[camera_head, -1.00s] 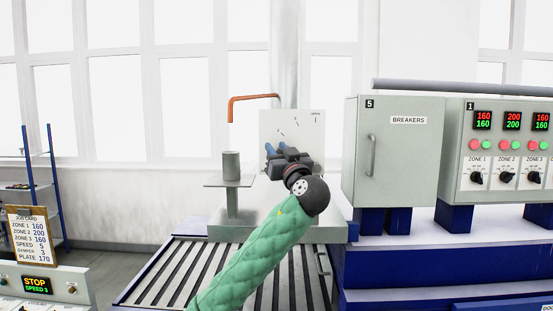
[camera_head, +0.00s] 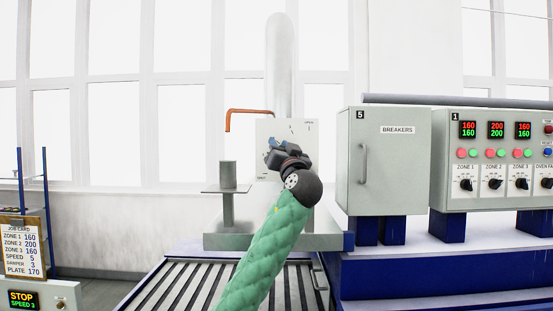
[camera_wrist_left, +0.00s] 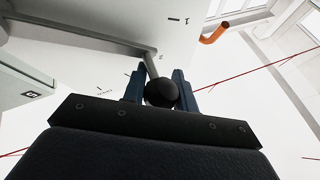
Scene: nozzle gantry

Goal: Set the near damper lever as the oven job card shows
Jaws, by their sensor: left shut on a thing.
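The damper lever shows in the left wrist view as a grey rod ending in a black ball knob (camera_wrist_left: 161,93). The blue fingers of my left gripper (camera_head: 271,141) are shut on the knob, one on each side. In the head view the gripper is in front of the pale damper plate (camera_head: 300,160), which carries short dark marks. The gripper and arm hide the lever there, and the marks are too small to read. The job card (camera_head: 21,247) at lower left lists zones 160, 200, 160, speed 5, damper 3, plate 170. My right gripper is not in view.
An orange bent pipe (camera_head: 250,112) rises left of the plate, above a grey stand (camera_head: 227,189). The breakers cabinet (camera_head: 387,165) stands close on the right, beside the zone control panel (camera_head: 485,185). A slatted bed (camera_head: 175,285) lies below my arm.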

